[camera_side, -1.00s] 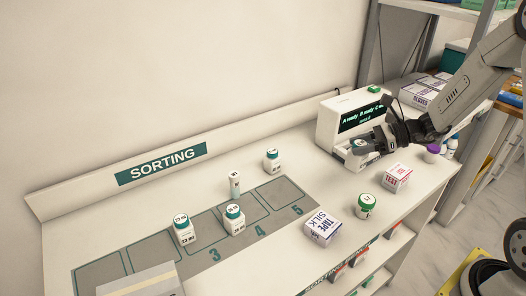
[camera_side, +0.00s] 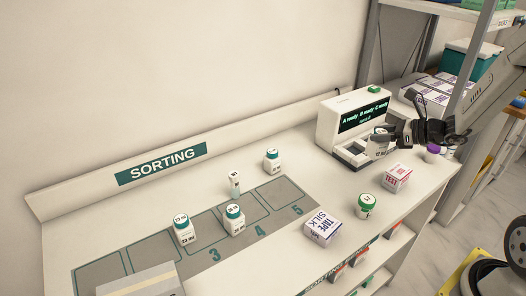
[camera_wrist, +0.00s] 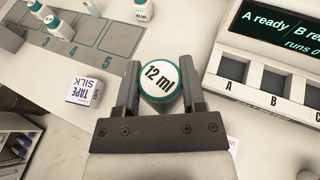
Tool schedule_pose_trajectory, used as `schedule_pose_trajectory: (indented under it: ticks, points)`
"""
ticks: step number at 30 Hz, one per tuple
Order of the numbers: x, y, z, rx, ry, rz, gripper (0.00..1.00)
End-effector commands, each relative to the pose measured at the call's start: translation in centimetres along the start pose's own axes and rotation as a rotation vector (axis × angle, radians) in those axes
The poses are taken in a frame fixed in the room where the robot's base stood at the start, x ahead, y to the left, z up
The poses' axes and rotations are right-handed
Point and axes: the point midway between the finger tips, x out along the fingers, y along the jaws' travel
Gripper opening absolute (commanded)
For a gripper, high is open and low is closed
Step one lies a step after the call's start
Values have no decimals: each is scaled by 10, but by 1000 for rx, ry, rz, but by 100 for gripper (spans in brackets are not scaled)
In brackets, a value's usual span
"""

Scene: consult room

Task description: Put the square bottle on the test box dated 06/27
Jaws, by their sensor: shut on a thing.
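My gripper (camera_side: 391,137) is shut on a white bottle with a teal cap (camera_side: 378,147), raised in front of the machine's right end. In the wrist view the bottle's round cap (camera_wrist: 160,80), marked 12 ml, sits between my two fingers (camera_wrist: 159,64); the body below is mostly hidden, so its shape is unclear. A white box marked TEST in red (camera_side: 397,178) lies on the counter below and right of the held bottle. Its date is not readable. In the wrist view only a sliver of the box (camera_wrist: 232,143) shows beside my gripper.
The machine (camera_side: 345,120) with slots A, B, C stands behind. A TAPE SILK box (camera_side: 323,227) and green-capped jar (camera_side: 367,206) are in front; a purple-capped bottle (camera_side: 432,154) is right. Several teal-capped bottles stand left around the SORTING mat (camera_side: 285,193). Boxes sit on the shelf below.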

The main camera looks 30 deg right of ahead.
Motion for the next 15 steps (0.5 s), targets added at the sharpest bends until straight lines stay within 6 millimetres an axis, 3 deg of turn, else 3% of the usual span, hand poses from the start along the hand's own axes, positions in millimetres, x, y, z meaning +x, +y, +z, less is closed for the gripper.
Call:
schedule_pose_trajectory:
  ticks: [6, 15]
  points:
    - [-36, -36, -11, 104, 9, -243, 0]
    - [-61, -54, -22, 177, 20, -393, 0]
